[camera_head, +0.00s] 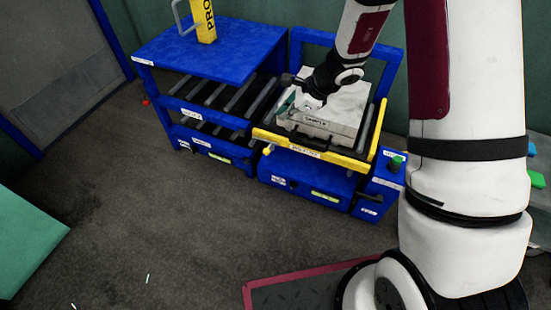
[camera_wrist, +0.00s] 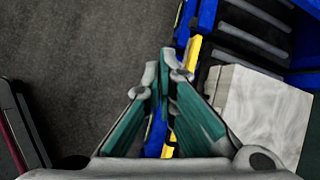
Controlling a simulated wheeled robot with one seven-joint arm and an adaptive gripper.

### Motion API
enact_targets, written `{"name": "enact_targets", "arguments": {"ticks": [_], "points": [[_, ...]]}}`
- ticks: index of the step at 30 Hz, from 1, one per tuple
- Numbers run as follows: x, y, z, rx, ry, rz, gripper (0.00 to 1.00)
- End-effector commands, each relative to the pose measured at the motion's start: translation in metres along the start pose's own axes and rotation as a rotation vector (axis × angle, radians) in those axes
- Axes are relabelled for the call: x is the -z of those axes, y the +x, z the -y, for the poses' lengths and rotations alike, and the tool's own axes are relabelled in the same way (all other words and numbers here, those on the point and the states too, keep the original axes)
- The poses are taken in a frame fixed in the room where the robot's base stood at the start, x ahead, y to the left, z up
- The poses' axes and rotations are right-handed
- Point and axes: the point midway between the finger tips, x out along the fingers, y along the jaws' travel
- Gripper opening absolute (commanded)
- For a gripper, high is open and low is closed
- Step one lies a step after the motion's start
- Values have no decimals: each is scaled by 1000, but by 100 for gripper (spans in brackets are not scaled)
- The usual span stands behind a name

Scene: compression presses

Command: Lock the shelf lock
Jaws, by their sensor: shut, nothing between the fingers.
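My gripper (camera_head: 287,104) is over the left front part of the blue station with the yellow frame (camera_head: 310,150), beside a pale grey block (camera_head: 338,104). In the wrist view its teal fingers (camera_wrist: 165,62) meet at the tips, with nothing between them. Below the fingers, the yellow bar (camera_wrist: 194,50) and blue frame edge run past the tips; I cannot tell whether they touch. The pale block (camera_wrist: 262,110) lies to the right of the fingers. I cannot make out which part is the shelf lock; small labels on the blue frames are unreadable.
A blue roller shelf (camera_head: 210,52) with a yellow container (camera_head: 203,22) on top stands left of the station. A blue box (camera_head: 378,188) with a green button stands at its right. The dark floor (camera_head: 150,220) in front is clear. A teal surface (camera_head: 25,235) is at left.

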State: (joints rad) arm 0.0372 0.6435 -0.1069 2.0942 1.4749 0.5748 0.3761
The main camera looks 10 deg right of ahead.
Motion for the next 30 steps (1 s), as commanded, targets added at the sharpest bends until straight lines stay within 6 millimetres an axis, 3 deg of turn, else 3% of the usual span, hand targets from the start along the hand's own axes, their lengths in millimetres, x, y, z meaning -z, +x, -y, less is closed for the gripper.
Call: {"name": "enact_targets", "arguments": {"ticks": [1,6,12,18,30], "points": [[23,28,-2,-1,69,-19,0],[81,91,-6,18,277,-78,0],[129,136,-17,36,440,-133,0],[146,150,-21,45,498,-154,0],[146,153,-21,45,499,-154,0]]}}
